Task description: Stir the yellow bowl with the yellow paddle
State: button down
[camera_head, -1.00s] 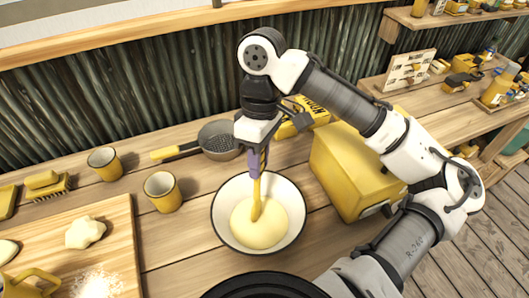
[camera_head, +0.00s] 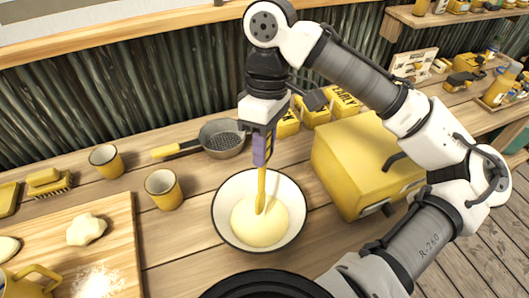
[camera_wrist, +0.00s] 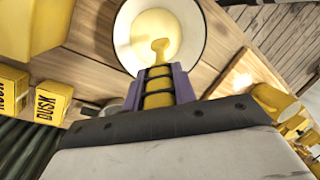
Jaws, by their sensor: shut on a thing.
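The bowl (camera_head: 292,232) stands upright on the wooden counter in the head view; it has a white inside, a dark rim and a yellow batter (camera_head: 275,226) in its bottom. It also shows at the top of the wrist view (camera_wrist: 197,20). My gripper (camera_head: 261,158) is above the bowl and shut on the yellow paddle (camera_head: 261,185), which points down. The paddle's lower end meets the batter near the bowl's middle. In the wrist view, the dark-banded handle of the paddle (camera_wrist: 158,86) lies between my purple finger pads.
A yellow box (camera_head: 350,150) stands close to the bowl's right. A wooden board (camera_head: 120,235) with dough is further left. Small yellow boxes (camera_head: 315,112) stand behind my gripper.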

jog(key=shift+r, duration=2.75)
jog(key=shift+r, duration=2.5)
